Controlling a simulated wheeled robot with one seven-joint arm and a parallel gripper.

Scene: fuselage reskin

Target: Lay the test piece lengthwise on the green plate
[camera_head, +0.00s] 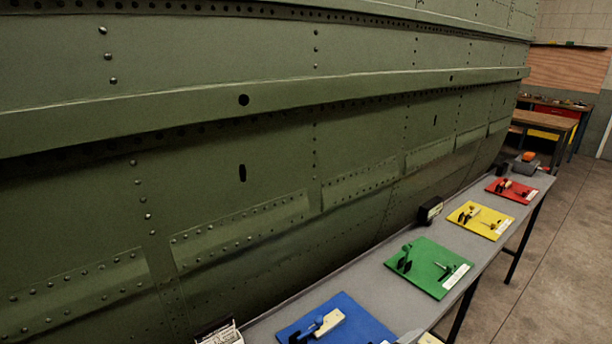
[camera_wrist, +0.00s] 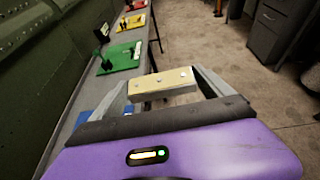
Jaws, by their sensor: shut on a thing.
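The test piece (camera_wrist: 165,84) is a short cream-coloured bar with small rivet heads along its top face. My gripper (camera_wrist: 160,88) is shut on it, with one grey finger at each end, in the wrist view. The piece is held crosswise in that view, above and apart from the bench. The green plate (camera_head: 420,275) lies on the bench in the head view, with a dark green clamp, a small pin and a white label on it. It also shows ahead and to the left of my gripper in the wrist view (camera_wrist: 122,62).
A blue plate (camera_head: 362,322) with a cream piece on it lies nearer on the grey bench. Yellow (camera_head: 468,219) and red (camera_head: 521,190) plates lie farther along. A small black box (camera_head: 430,209) stands beside the green fuselage wall (camera_head: 280,130). Open floor lies to the right.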

